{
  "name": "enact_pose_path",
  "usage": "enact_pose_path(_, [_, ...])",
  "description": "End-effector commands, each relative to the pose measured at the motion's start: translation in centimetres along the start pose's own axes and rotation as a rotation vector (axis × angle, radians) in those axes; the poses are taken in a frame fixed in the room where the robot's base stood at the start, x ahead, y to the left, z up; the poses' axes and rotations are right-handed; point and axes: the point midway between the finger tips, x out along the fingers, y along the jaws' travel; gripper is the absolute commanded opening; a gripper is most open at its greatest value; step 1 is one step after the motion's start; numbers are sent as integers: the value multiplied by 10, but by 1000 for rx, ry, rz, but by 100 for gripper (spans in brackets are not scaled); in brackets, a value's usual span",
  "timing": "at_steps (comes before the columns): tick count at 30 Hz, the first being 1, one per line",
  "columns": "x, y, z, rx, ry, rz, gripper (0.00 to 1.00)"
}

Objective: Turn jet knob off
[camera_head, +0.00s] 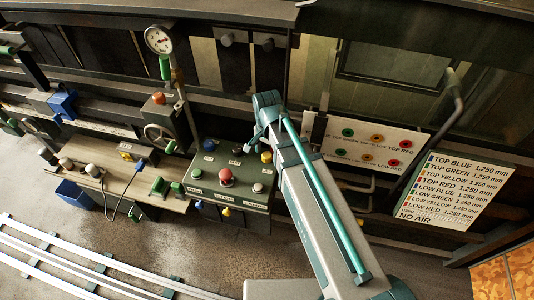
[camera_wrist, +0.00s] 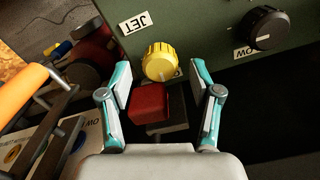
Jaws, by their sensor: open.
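The yellow ribbed jet knob (camera_wrist: 159,62) is on a green panel (camera_wrist: 205,25), next to a white JET label (camera_wrist: 134,23) that appears upside down in the wrist view. My gripper (camera_wrist: 160,68) is open, with one teal finger on each side of the knob and gaps between. Whether the fingertips reach the knob's depth is unclear. In the head view the knob (camera_head: 266,157) is at the upper right of the green control box (camera_head: 236,166), close to my arm's end. The knob's pointer mark cannot be made out.
A black dial (camera_wrist: 266,27) sits right of the knob in the wrist view. A red block (camera_wrist: 148,103) shows below the knob, between the fingers. An orange cylinder (camera_wrist: 22,95) is at the left. The box also bears a red mushroom button (camera_head: 226,177).

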Motion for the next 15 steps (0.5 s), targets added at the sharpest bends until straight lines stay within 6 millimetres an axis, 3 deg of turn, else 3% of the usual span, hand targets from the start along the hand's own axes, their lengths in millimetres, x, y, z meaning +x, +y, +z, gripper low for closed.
enact_pose_path(6, [17, 0, 0, 0, -1, 1, 64])
enact_pose_path(15, [21, 0, 0, 0, 0, 0, 64])
